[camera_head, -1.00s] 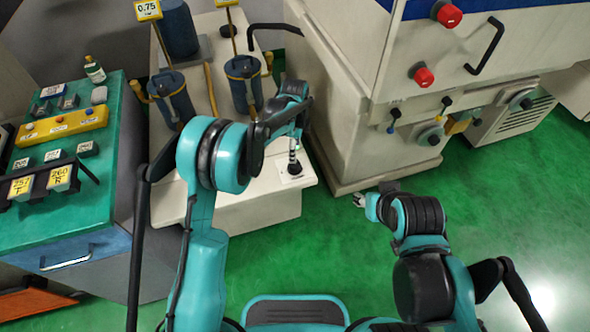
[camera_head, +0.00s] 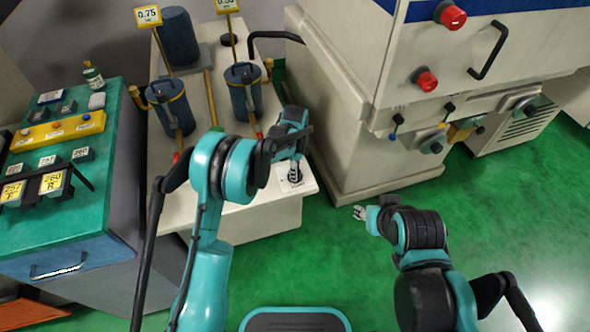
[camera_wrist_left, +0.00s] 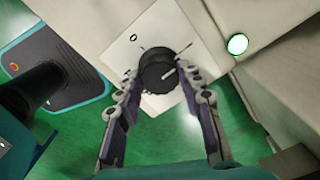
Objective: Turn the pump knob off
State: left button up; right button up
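The pump knob (camera_wrist_left: 157,72) is a round black knob with a white pointer line, on a white plate (camera_wrist_left: 165,22) with a "0" mark at its upper left. The pointer is turned away from the "0". In the head view the knob (camera_head: 295,174) sits on the front end of the pale bench. My left gripper (camera_wrist_left: 158,84) is open, its two fingertips on either side of the knob; I cannot tell whether they touch it. My left gripper also shows over the knob in the head view (camera_head: 295,160). My right gripper (camera_head: 359,212) is over the floor, apart from everything; its opening is too small to judge.
The pale bench (camera_head: 262,217) carries blue canisters (camera_head: 172,108) and yellow number signs. A large machine cabinet (camera_head: 345,130) with red knobs (camera_head: 427,81) stands close on the right. A green-topped cabinet (camera_head: 95,190) is at left. Green floor (camera_head: 330,260) is free in front.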

pick_arm(q)
jog(key=c, duration=0.3)
jog(key=n, duration=1.3)
jog(key=shift+n, duration=2.5)
